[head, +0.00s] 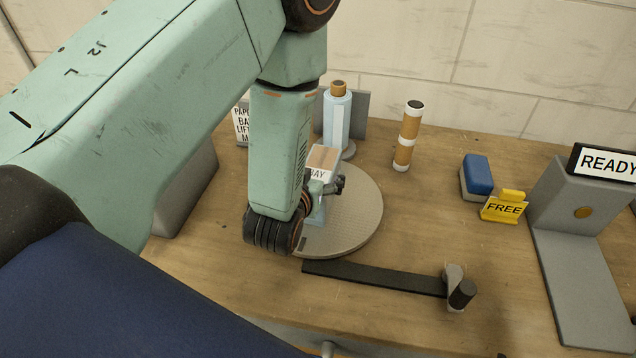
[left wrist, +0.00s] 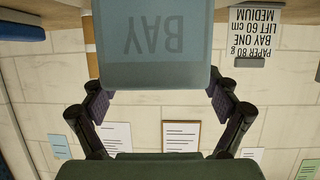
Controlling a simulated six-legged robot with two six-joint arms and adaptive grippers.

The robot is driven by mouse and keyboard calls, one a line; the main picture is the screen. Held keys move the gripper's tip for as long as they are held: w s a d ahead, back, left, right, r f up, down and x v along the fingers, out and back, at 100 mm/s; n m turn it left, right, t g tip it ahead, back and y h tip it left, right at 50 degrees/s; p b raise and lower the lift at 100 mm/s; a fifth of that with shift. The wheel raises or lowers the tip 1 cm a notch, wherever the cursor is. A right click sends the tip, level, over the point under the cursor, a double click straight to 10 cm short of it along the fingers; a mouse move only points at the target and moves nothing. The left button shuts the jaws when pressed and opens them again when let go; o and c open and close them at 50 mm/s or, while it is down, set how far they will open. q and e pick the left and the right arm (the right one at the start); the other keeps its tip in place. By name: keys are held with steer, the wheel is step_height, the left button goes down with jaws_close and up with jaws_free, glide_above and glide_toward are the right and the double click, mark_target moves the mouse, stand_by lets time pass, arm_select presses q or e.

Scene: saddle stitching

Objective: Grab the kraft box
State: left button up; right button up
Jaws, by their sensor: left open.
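The kraft box (head: 323,158) is a small brown carton behind my left gripper in the head view. A pale face marked BAY shows just below it, partly hidden by my gripper. My left gripper (head: 328,187) is in front of it, over the grey round plate (head: 358,218). In the left wrist view the picture is upside down. There the open fingers (left wrist: 160,98) stand on either side of a blue-grey block (left wrist: 155,62) marked BAY, with no clear grip on it. The kraft box's brown sides are not clearly seen there. My right gripper is out of view.
Behind stand a pale blue bottle-like cylinder (head: 337,117) and a brown-and-white tube (head: 408,137). A dark bar (head: 375,278) lies in front. A blue-topped block (head: 477,175), a yellow FREE sign (head: 503,207) and a grey READY stand (head: 567,205) are at right.

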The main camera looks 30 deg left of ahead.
mark_target(317, 170)
arm_select(q)
steer(key=shift+w+d+f, duration=0.1)
steer(key=shift+w+f, duration=0.15)
steer(key=shift+w, duration=0.7)
steer(key=shift+w+a+f, duration=0.35)
steer(key=shift+w, duration=0.15)
steer(key=shift+s+d+r, duration=0.2)
steer(key=shift+d, duration=0.05)
steer(key=c, duration=0.5)
steer(key=shift+w+a+f, duration=0.1)
steer(key=shift+a, duration=0.1)
steer(key=c, duration=1.3)
step_height(317, 170, up, 9)
steer(key=shift+d+r+p, duration=0.1)
steer(key=shift+p, duration=0.4)
steer(key=shift+r, duration=0.4)
